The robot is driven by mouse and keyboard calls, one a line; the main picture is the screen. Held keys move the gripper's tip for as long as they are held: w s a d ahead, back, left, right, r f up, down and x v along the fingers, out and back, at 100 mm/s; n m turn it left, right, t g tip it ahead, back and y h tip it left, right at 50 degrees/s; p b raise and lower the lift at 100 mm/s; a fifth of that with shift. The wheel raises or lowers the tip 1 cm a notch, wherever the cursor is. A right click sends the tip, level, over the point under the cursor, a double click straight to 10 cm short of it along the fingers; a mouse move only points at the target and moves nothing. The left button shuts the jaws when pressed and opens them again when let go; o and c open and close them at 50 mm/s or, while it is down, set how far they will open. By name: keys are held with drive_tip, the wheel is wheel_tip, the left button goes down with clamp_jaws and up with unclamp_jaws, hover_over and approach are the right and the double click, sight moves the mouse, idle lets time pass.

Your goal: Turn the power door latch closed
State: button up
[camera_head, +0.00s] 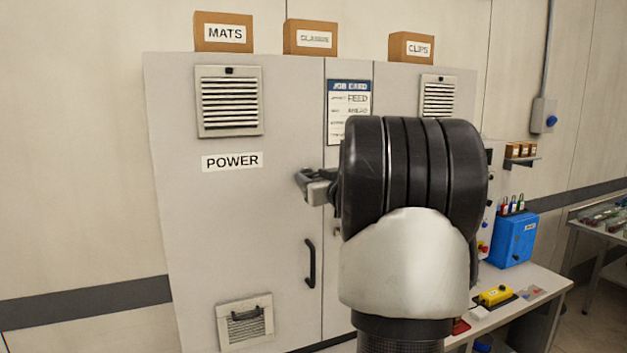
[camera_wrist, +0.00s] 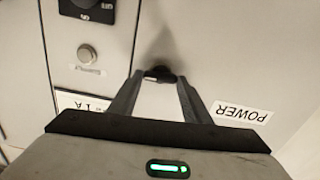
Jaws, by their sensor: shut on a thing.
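The power door is the left grey cabinet door (camera_head: 225,210), marked by a POWER label (camera_head: 232,161); the label also shows upside down in the wrist view (camera_wrist: 240,113). The door looks flush with the cabinet front. My gripper (camera_head: 312,186) is at the door's right edge, and its two fingers reach to the door face in the wrist view (camera_wrist: 160,82). It is shut on the dark latch (camera_wrist: 161,73), which shows between the fingertips. In the head view my wrist and fingers hide most of the latch, and its exact angle cannot be told.
A black door handle (camera_head: 310,263) stands out below my gripper. Boxes marked MATS (camera_head: 223,32) and CLIPS (camera_head: 411,47) sit on the cabinet top. A job card (camera_head: 348,104) hangs above my wrist. A bench (camera_head: 535,279) with a blue box (camera_head: 511,238) stands right.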

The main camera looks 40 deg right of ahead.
drive_tip(key=n+b, duration=0.2)
drive_tip(key=n, duration=0.2)
drive_tip(key=shift+a+f+b, duration=0.1)
drive_tip(key=shift+f+b, duration=0.05)
drive_tip(key=shift+b, duration=0.25)
drive_tip(key=n+b, duration=0.3)
drive_tip(key=n, duration=0.1)
drive_tip(key=shift+n, duration=0.3)
drive_tip(key=shift+n+b, duration=2.35)
drive_tip(key=shift+n, duration=1.75)
drive_tip(key=o, duration=1)
drive_tip(key=shift+o, duration=0.2)
drive_tip(key=shift+a, duration=0.1)
